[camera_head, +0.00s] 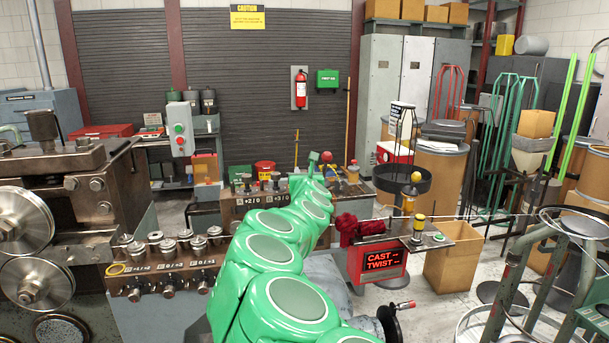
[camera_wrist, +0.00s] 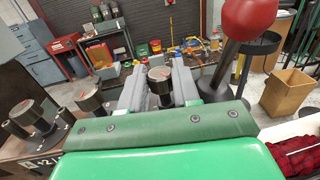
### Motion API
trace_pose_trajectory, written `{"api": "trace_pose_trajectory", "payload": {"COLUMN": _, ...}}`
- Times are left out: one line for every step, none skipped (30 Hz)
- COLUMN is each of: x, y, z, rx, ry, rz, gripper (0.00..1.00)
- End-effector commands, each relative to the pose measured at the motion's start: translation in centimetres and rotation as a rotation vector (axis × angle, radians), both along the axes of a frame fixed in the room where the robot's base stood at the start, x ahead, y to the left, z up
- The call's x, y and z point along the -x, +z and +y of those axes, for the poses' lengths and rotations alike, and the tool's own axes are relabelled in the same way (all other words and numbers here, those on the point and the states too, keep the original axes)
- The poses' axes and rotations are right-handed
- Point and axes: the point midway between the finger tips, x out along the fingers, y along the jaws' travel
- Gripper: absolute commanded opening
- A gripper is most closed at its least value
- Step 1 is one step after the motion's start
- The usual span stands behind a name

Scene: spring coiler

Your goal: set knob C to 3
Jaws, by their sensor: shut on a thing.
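In the wrist view, the two grey fingers of my gripper (camera_wrist: 159,92) are closed on the sides of a dark round knob with a metallic top (camera_wrist: 159,73). This is the third knob in its row. Two similar knobs stand to its left, one nearer (camera_wrist: 88,96) and one farther left (camera_wrist: 24,110). In the head view, the row's panel (camera_head: 262,206) carries readouts like +210 and +310. My green arm hides its right part, the gripped knob and most of my gripper. I cannot read the gripped knob's letter or setting.
A lever with a big red ball (camera_wrist: 248,17) stands close to the right of my gripper. Red cloth (camera_head: 352,229) lies by a red "CAST TWIST" display (camera_head: 382,261). Another knob panel (camera_head: 165,277) is at the front left. A cardboard box (camera_head: 452,268) stands on the floor at right.

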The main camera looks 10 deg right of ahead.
Motion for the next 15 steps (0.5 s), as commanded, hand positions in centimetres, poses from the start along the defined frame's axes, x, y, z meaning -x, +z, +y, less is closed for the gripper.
{"api": "trace_pose_trajectory", "payload": {"x": -0.03, "y": -0.02, "z": 0.17, "rx": -0.001, "ry": -0.011, "rz": 0.000, "gripper": 0.01}}
{"api": "trace_pose_trajectory", "payload": {"x": -0.04, "y": 0.00, "z": 0.18, "rx": -0.002, "ry": -0.019, "rz": -0.001, "gripper": 0.01}}
{"api": "trace_pose_trajectory", "payload": {"x": -0.04, "y": -0.01, "z": 0.21, "rx": 0.000, "ry": -0.029, "rz": 0.000, "gripper": 0.01}}
{"api": "trace_pose_trajectory", "payload": {"x": -0.04, "y": -0.01, "z": 0.19, "rx": -0.001, "ry": -0.037, "rz": 0.000, "gripper": 0.01}}
{"api": "trace_pose_trajectory", "payload": {"x": -0.04, "y": -0.05, "z": 0.18, "rx": 0.000, "ry": -0.045, "rz": 0.001, "gripper": 0.01}}
{"api": "trace_pose_trajectory", "payload": {"x": -0.03, "y": -0.05, "z": 0.17, "rx": 0.000, "ry": -0.055, "rz": 0.001, "gripper": 0.01}}
{"api": "trace_pose_trajectory", "payload": {"x": -0.04, "y": -0.05, "z": 0.19, "rx": 0.000, "ry": -0.061, "rz": 0.001, "gripper": 0.01}}
{"api": "trace_pose_trajectory", "payload": {"x": -0.05, "y": -0.03, "z": 0.20, "rx": 0.000, "ry": -0.066, "rz": 0.000, "gripper": 0.01}}
{"api": "trace_pose_trajectory", "payload": {"x": -0.05, "y": 0.00, "z": 0.22, "rx": 0.000, "ry": -0.073, "rz": -0.001, "gripper": 0.01}}
{"api": "trace_pose_trajectory", "payload": {"x": -0.07, "y": 0.00, "z": 0.24, "rx": 0.000, "ry": -0.077, "rz": -0.001, "gripper": 0.01}}
{"api": "trace_pose_trajectory", "payload": {"x": -0.07, "y": 0.03, "z": 0.25, "rx": 0.000, "ry": -0.081, "rz": -0.002, "gripper": 0.01}}
{"api": "trace_pose_trajectory", "payload": {"x": -0.08, "y": 0.06, "z": 0.27, "rx": 0.001, "ry": -0.086, "rz": -0.002, "gripper": 0.01}}
{"api": "trace_pose_trajectory", "payload": {"x": -0.08, "y": 0.06, "z": 0.29, "rx": 0.000, "ry": -0.089, "rz": -0.002, "gripper": 0.01}}
{"api": "trace_pose_trajectory", "payload": {"x": -0.08, "y": 0.07, "z": 0.29, "rx": 0.000, "ry": -0.093, "rz": -0.002, "gripper": 0.01}}
{"api": "trace_pose_trajectory", "payload": {"x": -0.08, "y": 0.09, "z": 0.29, "rx": 0.001, "ry": -0.097, "rz": -0.002, "gripper": 0.01}}
